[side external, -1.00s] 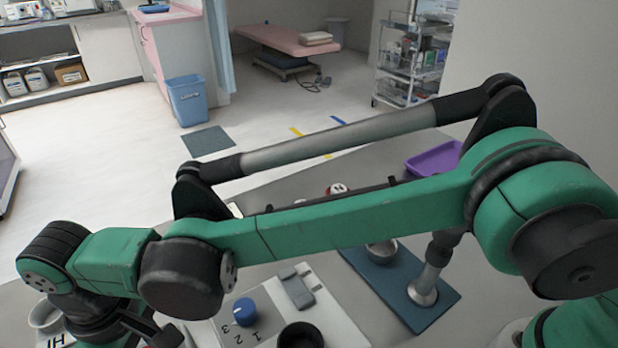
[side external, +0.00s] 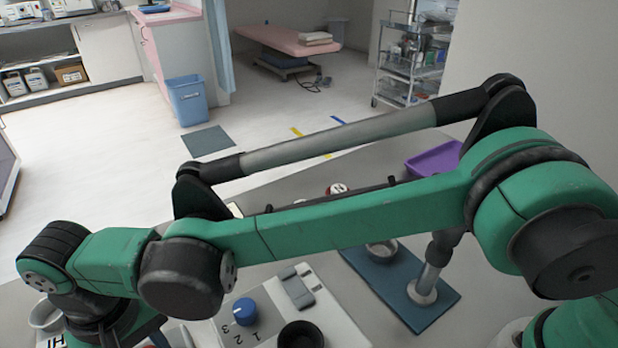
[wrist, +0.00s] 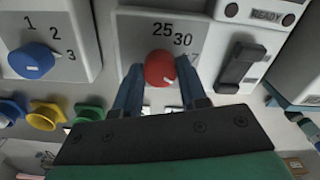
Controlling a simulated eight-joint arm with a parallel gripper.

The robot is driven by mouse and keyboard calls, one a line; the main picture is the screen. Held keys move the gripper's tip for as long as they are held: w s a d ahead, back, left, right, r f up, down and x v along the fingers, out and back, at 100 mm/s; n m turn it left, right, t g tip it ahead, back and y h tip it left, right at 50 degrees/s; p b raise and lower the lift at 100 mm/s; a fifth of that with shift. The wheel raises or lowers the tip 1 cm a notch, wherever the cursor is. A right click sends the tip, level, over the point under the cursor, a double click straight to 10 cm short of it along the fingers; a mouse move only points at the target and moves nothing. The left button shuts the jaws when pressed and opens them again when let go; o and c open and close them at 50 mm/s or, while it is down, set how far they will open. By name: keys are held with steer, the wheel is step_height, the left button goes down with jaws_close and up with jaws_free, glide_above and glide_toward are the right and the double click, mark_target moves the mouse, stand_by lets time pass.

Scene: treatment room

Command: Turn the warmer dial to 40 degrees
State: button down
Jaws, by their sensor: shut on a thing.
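A red dial (wrist: 159,67) sits on a pale panel (wrist: 128,28) in the wrist view. The printed numbers 25 and 30 stand above it, and a partly hidden number shows at its right. A pale mark on the dial faces the lower right. My gripper (wrist: 160,80) has one blue-grey finger on each side of the dial and is shut on it. The fingers hide the panel below and beside the dial, and no 40 mark is visible. In the side external view I cannot make out the red dial or the fingertips.
A blue knob (wrist: 31,60) numbered 1 to 3 stands left of the dial; it also shows in the side external view (side external: 244,311). Yellow (wrist: 45,116) and green (wrist: 88,110) pieces lie below. A dark switch (wrist: 240,66) is close on the right.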

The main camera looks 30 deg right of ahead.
stand_by(0.4)
steer(key=shift+c, duration=2.4)
jaws_free()
steer(key=shift+r, duration=0.1)
steer(key=shift+r, duration=2.75)
